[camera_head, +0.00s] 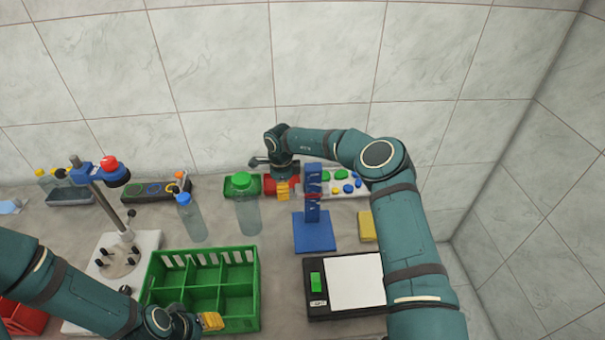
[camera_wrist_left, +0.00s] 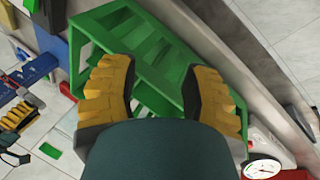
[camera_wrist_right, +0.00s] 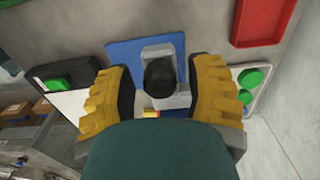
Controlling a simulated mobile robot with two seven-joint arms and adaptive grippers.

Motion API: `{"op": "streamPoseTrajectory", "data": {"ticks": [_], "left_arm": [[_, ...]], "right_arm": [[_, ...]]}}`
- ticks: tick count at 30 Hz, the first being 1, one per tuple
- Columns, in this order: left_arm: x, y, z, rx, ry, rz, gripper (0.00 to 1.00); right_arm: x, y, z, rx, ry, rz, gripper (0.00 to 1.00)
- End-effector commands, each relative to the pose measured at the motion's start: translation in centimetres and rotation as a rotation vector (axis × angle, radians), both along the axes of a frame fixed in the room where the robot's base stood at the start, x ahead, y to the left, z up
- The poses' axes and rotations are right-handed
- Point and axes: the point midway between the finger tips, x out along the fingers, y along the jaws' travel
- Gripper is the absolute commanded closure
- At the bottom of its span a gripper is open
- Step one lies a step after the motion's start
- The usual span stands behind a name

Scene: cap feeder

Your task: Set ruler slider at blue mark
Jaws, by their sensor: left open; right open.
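The ruler stand is a blue upright (camera_head: 313,190) on a flat blue base (camera_head: 314,238). A red band crosses the upright, but I cannot tell whether it is the slider or a mark. My right gripper (camera_head: 283,189) is just left of the upright in the head view. In the right wrist view the open right gripper (camera_wrist_right: 160,90) has a grey part with a black top (camera_wrist_right: 161,75) between its yellow fingers, over the blue base (camera_wrist_right: 122,54). No blue mark can be made out.
The green divided crate (camera_head: 256,300) stands at front centre. A scale (camera_head: 316,300) with a white plate lies at front right. A green-capped bottle (camera_head: 248,215) and a blue-capped bottle (camera_head: 194,222) stand left of the ruler. A yellow block (camera_head: 367,226) lies right of its base.

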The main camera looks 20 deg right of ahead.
Motion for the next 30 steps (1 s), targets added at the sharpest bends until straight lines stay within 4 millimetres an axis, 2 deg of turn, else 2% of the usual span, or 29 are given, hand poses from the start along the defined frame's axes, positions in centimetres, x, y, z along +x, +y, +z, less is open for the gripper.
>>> {"op": "streamPoseTrajectory", "data": {"ticks": [22, 30], "left_arm": [[0.0, 0.0, 0.2, 0.0, 0.0, 0.0, 0.53], [0.0, 0.0, 0.2, 0.0, 0.0, 0.0, 0.53]], "right_arm": [[0.1, 0.0, 6.8, -0.001, -0.002, 0.0, 0.47], [0.0, 0.0, 7.8, 0.0, -0.001, 0.0, 0.47]]}}
